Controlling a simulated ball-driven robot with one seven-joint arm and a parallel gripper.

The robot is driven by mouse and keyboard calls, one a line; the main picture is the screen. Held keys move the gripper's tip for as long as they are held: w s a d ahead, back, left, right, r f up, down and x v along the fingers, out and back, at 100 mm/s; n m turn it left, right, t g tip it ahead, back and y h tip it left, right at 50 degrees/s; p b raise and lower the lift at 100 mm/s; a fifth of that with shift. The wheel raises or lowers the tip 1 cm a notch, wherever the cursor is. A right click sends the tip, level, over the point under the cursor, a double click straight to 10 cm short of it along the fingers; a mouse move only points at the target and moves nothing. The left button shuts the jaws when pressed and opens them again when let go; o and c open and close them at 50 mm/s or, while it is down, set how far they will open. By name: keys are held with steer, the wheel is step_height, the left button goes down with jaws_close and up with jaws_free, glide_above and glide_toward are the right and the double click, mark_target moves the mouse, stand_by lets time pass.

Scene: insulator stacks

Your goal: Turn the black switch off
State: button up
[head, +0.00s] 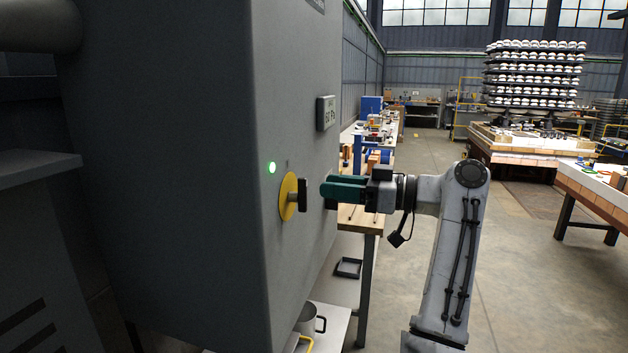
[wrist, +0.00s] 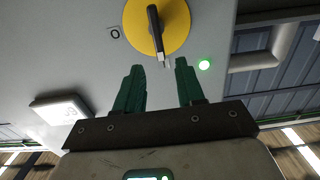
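The black switch (head: 303,195) is a lever handle on a round yellow plate (head: 287,196) on the side of a grey cabinet. In the head view the handle looks roughly upright. In the wrist view the black switch (wrist: 155,30) points down toward my gripper, with the yellow plate (wrist: 176,22) behind it. My gripper (head: 324,190) has green fingers and is just right of the handle. In the wrist view my gripper (wrist: 159,68) is open, its fingertips apart with nothing between them. The handle's end lies just beyond the fingertips; I cannot tell the exact gap.
A lit green lamp (head: 271,168) is beside the plate, and a small display box (head: 326,113) is above. The grey cabinet (head: 200,120) fills the left. A workbench (head: 360,218) stands behind my gripper. Open floor (head: 520,270) lies to the right.

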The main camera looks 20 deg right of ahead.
mark_target(298, 195)
steer(key=shift+p+x, duration=0.35)
steer(key=shift+x, duration=2)
jaws_close()
